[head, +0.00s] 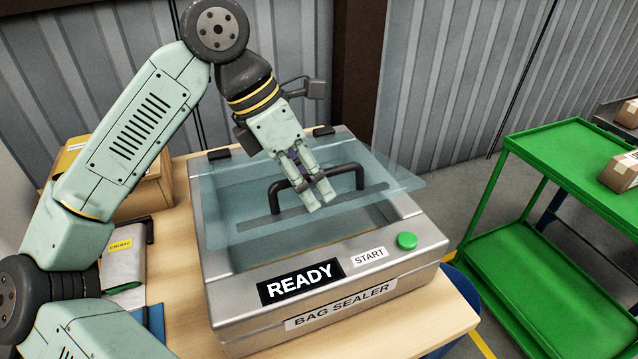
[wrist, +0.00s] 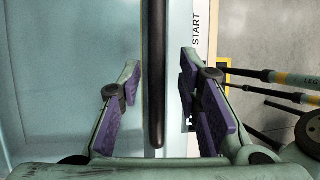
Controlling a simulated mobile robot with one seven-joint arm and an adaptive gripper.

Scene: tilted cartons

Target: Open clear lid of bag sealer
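The bag sealer (head: 225,300) is a grey metal box on a wooden table, with a READY display and a green button on its front. Its clear lid (head: 230,195) is a bluish see-through sheet. Its front edge appears raised above the body, with the right corner overhanging the side. A black bar handle (head: 358,178) stands on the lid. My gripper (head: 322,198) is at the handle from above. In the wrist view, the handle (wrist: 154,80) runs between my gripper's (wrist: 162,68) purple-padded fingers.
A cardboard box (head: 150,190) and a grey pouch with a yellow label (head: 122,262) lie left of the sealer. A green cart (head: 545,150) with cartons stands at the right. A corrugated wall (head: 440,80) is behind. Floor shows between table and cart.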

